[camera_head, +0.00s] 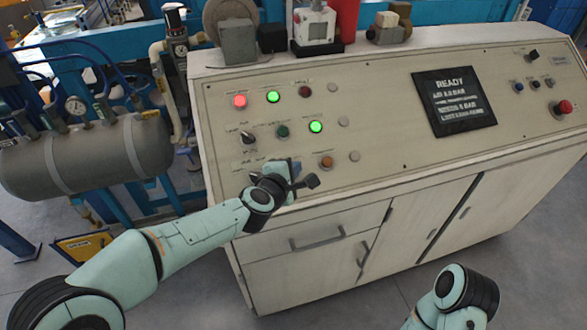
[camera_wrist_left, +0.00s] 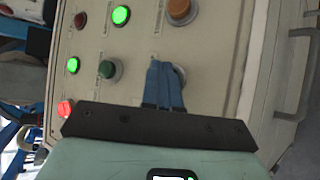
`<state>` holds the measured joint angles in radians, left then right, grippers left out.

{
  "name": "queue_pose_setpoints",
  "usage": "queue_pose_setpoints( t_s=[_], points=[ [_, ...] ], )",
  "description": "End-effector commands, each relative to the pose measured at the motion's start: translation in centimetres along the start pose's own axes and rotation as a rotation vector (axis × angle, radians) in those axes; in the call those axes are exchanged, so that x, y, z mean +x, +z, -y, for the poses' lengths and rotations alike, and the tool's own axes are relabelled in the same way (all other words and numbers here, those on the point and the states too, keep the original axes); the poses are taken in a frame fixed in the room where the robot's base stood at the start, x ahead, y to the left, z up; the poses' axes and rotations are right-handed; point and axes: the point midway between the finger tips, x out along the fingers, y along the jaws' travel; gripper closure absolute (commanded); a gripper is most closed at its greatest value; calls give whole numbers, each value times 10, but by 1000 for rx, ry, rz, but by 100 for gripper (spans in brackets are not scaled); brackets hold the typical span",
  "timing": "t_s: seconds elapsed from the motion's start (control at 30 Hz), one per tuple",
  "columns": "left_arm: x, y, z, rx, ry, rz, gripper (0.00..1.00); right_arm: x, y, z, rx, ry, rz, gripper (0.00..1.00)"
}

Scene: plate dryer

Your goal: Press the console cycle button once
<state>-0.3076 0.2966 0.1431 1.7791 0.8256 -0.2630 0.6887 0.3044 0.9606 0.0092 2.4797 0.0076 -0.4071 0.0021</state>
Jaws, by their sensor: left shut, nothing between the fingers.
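The console (camera_head: 380,120) has a sloped cream panel with rows of buttons and lamps. My left gripper (camera_head: 293,178) is shut and empty, over the panel's lower left. In the left wrist view its blue fingers (camera_wrist_left: 164,85) lie together in front of a round control with a pale ring (camera_wrist_left: 180,74), mostly hidden; I cannot tell whether they touch it. An orange button (camera_head: 327,162) is right of the gripper; a dark green button (camera_head: 282,131) is above it. Labels are too small to read. The dark display (camera_head: 454,101) reads READY. My right gripper is out of view.
Lit red (camera_head: 240,101) and green (camera_head: 273,96) lamps, another lit green lamp (camera_head: 316,126) and a black selector (camera_head: 247,138) are near. A red mushroom button (camera_head: 563,107) sits far right. A grey tank (camera_head: 90,158) stands left. Cabinet doors and drawers are below the panel.

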Motion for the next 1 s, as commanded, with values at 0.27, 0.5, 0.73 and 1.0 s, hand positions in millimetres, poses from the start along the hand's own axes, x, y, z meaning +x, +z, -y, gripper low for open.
queue_pose_setpoints(
  t_s=[0.27, 0.5, 0.73, 1.0],
  points=[
    [2, -2, 1, 0, -1, -1, 100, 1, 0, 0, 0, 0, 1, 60],
    [1, -1, 1, 0, -1, -2, 100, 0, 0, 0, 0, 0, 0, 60],
    [-7, 5, -6, -1, -1, -1, 100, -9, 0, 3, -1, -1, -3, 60],
    [-11, 8, -7, -1, -1, -1, 100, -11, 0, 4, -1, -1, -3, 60]
  ],
)
